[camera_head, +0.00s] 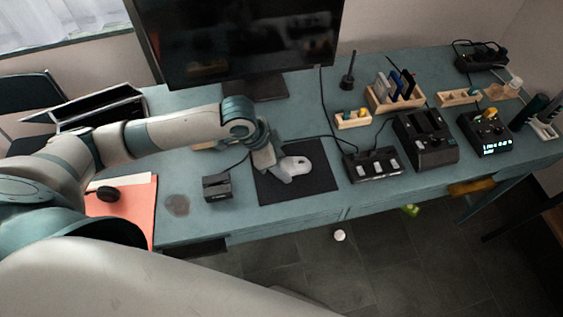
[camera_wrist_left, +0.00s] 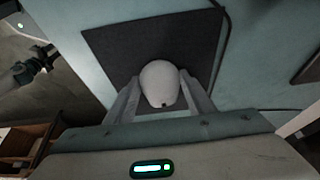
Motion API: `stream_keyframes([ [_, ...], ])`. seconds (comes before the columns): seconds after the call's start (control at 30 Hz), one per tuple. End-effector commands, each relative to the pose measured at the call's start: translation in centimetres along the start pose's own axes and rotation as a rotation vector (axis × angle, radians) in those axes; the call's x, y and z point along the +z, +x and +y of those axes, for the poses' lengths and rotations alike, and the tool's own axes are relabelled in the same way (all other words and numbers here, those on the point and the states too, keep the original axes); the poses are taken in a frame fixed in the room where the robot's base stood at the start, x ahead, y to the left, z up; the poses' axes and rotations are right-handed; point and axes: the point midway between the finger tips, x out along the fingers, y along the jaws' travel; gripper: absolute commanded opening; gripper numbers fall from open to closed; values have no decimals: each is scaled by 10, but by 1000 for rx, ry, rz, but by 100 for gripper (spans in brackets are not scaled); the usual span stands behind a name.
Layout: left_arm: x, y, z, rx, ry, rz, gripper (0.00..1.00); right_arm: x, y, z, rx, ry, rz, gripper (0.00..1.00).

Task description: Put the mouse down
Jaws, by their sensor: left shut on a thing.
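The white mouse (camera_head: 297,165) is over the dark mouse pad (camera_head: 318,186) on the teal desk. My left gripper (camera_head: 283,172) reaches down from the left and is shut on the mouse. In the left wrist view the mouse (camera_wrist_left: 159,84) sits between the two fingers of my left gripper (camera_wrist_left: 160,92), with the dark pad (camera_wrist_left: 115,45) behind it. I cannot tell whether the mouse touches the pad or is slightly above it. My right gripper is not in view.
A small black box (camera_head: 216,187) stands left of the pad. A black switch box (camera_head: 373,165) stands to its right. The monitor (camera_head: 240,40) is behind. An orange folder (camera_head: 140,208) lies at the left. The desk's front edge is close to the pad.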

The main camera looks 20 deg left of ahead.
Motion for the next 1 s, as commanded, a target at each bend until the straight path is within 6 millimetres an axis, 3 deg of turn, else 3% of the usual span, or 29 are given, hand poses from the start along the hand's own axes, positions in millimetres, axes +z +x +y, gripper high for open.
stream_keyframes([
  [0.33,1,2,0,1,0,1,25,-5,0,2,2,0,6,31],
  [0.37,1,2,0,1,0,1,54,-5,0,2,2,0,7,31],
  [0.43,1,2,0,1,0,1,68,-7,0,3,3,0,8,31],
  [0.8,0,1,0,0,0,1,68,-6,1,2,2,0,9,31],
  [1.0,-1,-13,0,0,0,3,68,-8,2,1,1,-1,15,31],
])
